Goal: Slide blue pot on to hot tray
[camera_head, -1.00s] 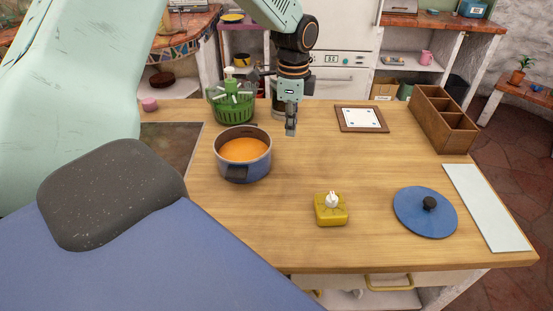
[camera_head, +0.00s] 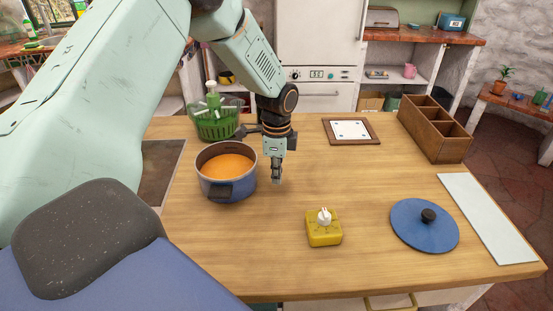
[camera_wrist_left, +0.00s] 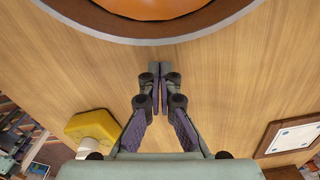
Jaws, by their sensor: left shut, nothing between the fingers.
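The blue pot (camera_head: 238,190), filled with orange soup, stands upright on the wooden counter with a dark handle facing me. Its rim also shows at the top of the left wrist view (camera_wrist_left: 165,41). A dark flat panel (camera_head: 158,172), which looks like the hot tray, lies just left of the pot, partly hidden by my arm. My left gripper (camera_head: 277,179) is shut and empty, pointing down just right of the pot. In the wrist view its fingertips (camera_wrist_left: 160,68) meet, with a gap of bare wood between them and the rim. My right gripper is out of view.
A green basket (camera_head: 217,122) stands behind the pot. A yellow timer (camera_head: 324,231), a blue lid (camera_head: 418,236), a white board (camera_head: 487,218), a framed white tile (camera_head: 351,131) and a wooden divided box (camera_head: 436,128) lie to the right. The middle of the counter (camera_head: 330,180) is clear.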

